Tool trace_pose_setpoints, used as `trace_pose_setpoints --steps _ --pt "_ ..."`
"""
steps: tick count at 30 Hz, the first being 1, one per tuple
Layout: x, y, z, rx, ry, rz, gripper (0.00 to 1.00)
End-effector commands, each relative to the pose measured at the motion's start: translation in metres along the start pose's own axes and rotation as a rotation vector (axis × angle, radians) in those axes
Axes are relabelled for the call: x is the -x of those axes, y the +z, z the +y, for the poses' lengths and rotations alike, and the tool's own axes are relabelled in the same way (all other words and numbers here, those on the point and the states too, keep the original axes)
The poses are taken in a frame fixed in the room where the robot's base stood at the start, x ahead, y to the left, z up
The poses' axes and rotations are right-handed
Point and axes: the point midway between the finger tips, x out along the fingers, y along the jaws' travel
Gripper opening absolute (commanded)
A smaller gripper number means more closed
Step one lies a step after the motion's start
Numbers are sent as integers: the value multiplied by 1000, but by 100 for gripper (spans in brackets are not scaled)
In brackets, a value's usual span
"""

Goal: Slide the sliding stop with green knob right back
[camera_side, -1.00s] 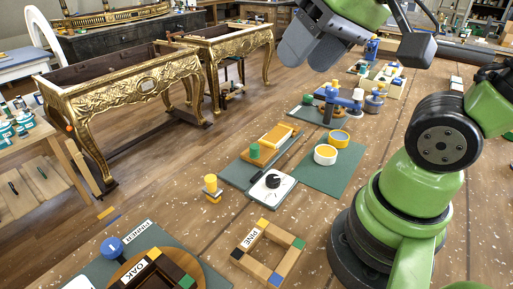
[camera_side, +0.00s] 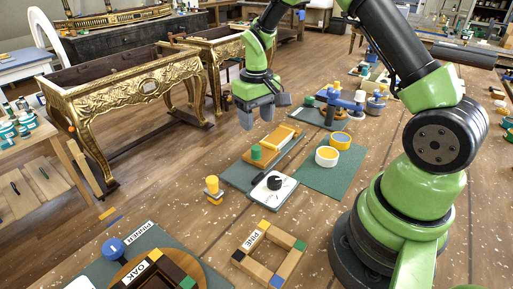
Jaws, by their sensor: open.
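The sliding stop with its green knob (camera_side: 256,153) stands at the near left end of a yellow-orange wooden slide (camera_side: 277,137). The slide lies on a dark green-grey base on the workbench. My gripper (camera_side: 262,116) hangs above and behind the knob, fingers pointing down. Its grey fingers are apart with nothing between them. A gap shows between the fingers and the knob, but I cannot tell the exact height.
A white block with a black dial (camera_side: 273,184) sits just in front of the slide. Yellow-rimmed round pots (camera_side: 327,156) stand to the right on a green mat (camera_side: 325,181). A yellow-topped peg (camera_side: 212,187) stands left. A wooden frame marked PINE (camera_side: 269,252) lies nearer.

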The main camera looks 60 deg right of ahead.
Motion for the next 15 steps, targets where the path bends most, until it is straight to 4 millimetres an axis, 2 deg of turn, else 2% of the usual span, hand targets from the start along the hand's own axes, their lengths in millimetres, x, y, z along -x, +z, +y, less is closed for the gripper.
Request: trace_pose_setpoints --steps 9,15 --pt "-58 2 -1 0 -2 -5 52" --pt "-83 1 -1 -1 -2 -1 52"
